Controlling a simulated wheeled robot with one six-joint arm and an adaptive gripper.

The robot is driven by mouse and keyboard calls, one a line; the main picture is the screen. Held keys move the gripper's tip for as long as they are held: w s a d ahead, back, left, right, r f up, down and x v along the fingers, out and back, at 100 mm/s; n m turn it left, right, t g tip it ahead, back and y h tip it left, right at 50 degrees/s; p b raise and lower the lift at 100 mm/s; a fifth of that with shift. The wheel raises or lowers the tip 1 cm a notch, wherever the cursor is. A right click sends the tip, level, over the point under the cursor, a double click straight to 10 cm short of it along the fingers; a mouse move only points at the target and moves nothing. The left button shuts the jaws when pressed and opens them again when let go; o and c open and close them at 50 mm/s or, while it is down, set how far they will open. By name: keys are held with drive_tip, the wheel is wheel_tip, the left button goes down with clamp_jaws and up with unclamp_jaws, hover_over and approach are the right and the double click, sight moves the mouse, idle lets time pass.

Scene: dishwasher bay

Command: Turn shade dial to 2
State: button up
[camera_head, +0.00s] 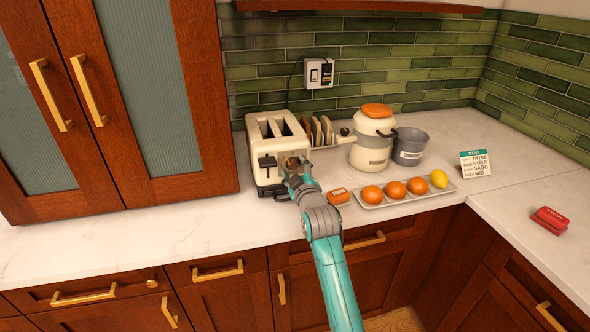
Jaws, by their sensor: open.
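A cream toaster (260,130) with two slots stands on the counter against the tiled wall, beside the tall cabinet. A dark lever (268,162) shows on the left part of its front. My gripper (294,170) is at the right part of the toaster's front, with my arm reaching up from below. The gripper is open, with its fingertips close to the front face. A small brownish round part shows just above the gripper and may be the shade dial. My gripper hides most of that area, so the dial's marks and setting cannot be read, nor whether the fingers touch it.
A toast rack (318,132) and a cream jar with an orange lid (372,138) stand right of the toaster. A small orange box (337,196) and a fruit tray (409,198) lie close to my gripper's right. The left counter (130,235) is clear.

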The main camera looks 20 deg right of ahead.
drive_tip(key=s, duration=1.2)
drive_tip(key=shift+f, duration=0.1)
drive_tip(key=s+f+m+g, duration=0.1)
drive_tip(key=s+f+m, duration=0.1)
drive_tip(key=s+f, duration=0.9)
drive_tip(key=s+f+m, duration=0.2)
drive_tip(key=s+f, duration=0.5)
drive_tip(key=s, duration=0.8)
drive_tip(key=s+r+m+g, duration=0.1)
drive_tip(key=s+m, duration=0.1)
drive_tip(key=s, duration=1.2)
drive_tip(key=s+r+m+g, duration=0.1)
drive_tip(key=s+m, duration=0.1)
drive_tip(key=s, duration=1.2)
drive_tip(key=shift+s+r, duration=0.3)
drive_tip(key=shift+s, duration=0.1)
